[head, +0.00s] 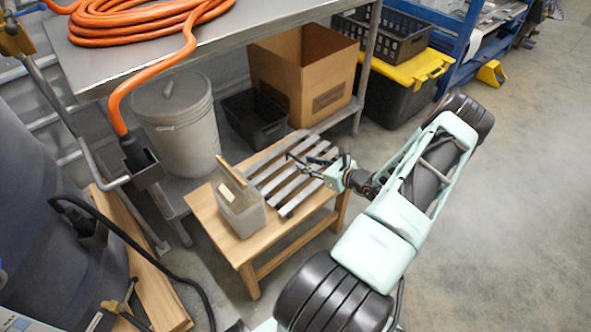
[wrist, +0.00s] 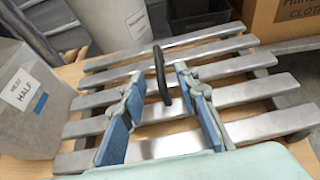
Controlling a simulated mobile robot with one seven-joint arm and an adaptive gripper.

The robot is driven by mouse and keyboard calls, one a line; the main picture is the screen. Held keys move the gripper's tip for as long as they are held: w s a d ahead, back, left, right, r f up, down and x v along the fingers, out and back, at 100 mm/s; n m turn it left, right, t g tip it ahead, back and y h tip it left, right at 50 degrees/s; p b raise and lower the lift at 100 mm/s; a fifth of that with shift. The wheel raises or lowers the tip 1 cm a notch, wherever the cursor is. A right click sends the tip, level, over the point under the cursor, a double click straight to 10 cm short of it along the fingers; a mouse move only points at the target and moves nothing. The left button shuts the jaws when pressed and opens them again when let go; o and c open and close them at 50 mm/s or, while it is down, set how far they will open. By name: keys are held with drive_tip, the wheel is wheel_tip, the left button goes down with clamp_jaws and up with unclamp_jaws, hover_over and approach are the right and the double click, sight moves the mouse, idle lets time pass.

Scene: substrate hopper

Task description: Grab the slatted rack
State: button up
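The slatted rack (head: 283,182) lies flat on a small wooden table (head: 220,231) in the head view. It has several grey metal slats with gaps between them. In the wrist view the rack (wrist: 255,94) fills the middle, and a dark upright handle (wrist: 160,74) stands on it. My gripper (wrist: 161,77) is open, with blue-padded fingers on either side of the handle. Whether the pads touch the handle I cannot tell. In the head view my gripper (head: 318,163) is over the rack's right part, and its fingertips are small there.
A grey bin (head: 240,212) labelled "HALF" stands beside the rack on its left. A white bucket (head: 177,120), a black crate (head: 254,118) and a cardboard box (head: 302,80) sit behind, under a metal bench (head: 235,32). The floor at right is clear.

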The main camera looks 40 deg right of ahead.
sight(296, 159)
drive_tip(key=x, duration=0.2)
drive_tip(key=b+x, duration=0.1)
drive_tip(key=x, duration=0.3)
drive_tip(key=shift+w+r, duration=0.15)
drive_tip(key=shift+r, duration=0.1)
drive_tip(key=shift+c, duration=0.3)
clamp_jaws()
drive_tip(key=shift+r, duration=0.2)
